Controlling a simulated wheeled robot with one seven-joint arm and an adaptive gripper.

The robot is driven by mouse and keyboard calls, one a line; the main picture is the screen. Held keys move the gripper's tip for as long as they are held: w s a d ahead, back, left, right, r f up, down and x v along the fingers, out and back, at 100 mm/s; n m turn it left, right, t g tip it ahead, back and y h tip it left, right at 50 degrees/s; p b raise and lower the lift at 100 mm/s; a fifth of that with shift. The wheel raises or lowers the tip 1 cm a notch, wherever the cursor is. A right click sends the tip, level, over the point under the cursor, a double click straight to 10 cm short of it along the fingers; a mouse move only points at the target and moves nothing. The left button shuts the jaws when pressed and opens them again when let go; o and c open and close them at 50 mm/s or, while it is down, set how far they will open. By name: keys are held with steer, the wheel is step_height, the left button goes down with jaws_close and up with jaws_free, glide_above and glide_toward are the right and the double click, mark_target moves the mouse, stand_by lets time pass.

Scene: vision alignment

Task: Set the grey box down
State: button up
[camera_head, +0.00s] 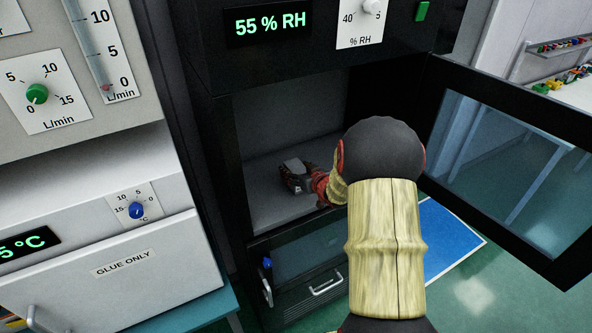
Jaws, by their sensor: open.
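A small grey box (295,165) shows at the end of my arm, inside the open dark cabinet. It is on or just above the light grey cabinet floor (268,205); I cannot tell whether it touches. My gripper (292,181), dark with red parts, is open and right at the box. Its fingers are small in the view and partly hide the box's lower part. My arm reaches in from the right front and hides the right part of the cabinet interior.
The cabinet's glass door (520,165) stands open to the right. A humidity display (270,25) reads 55 % RH above the opening. A lower glazed compartment (318,275) is shut. A white unit marked GLUE ONLY (120,275) stands left. A blue floor mat (448,240) lies below the door.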

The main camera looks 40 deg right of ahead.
steer(key=shift+s+r, duration=0.1)
steer(key=shift+r, duration=0.15)
steer(key=v, duration=1.2)
steer(key=a+r+g+h, duration=0.2)
steer(key=a+r+g, duration=0.1)
steer(key=a+r, duration=0.9)
steer(key=s+a+r+n+g+y, duration=0.1)
steer(key=s+a+g+y, duration=0.3)
steer(key=s+a, duration=1.4)
steer(key=a+n+y, duration=0.1)
steer(key=a, duration=0.3)
steer(key=shift+s+r+n+p, duration=0.25)
steer(key=shift+s+n+p, duration=0.1)
steer(key=shift+s+n, duration=0.05)
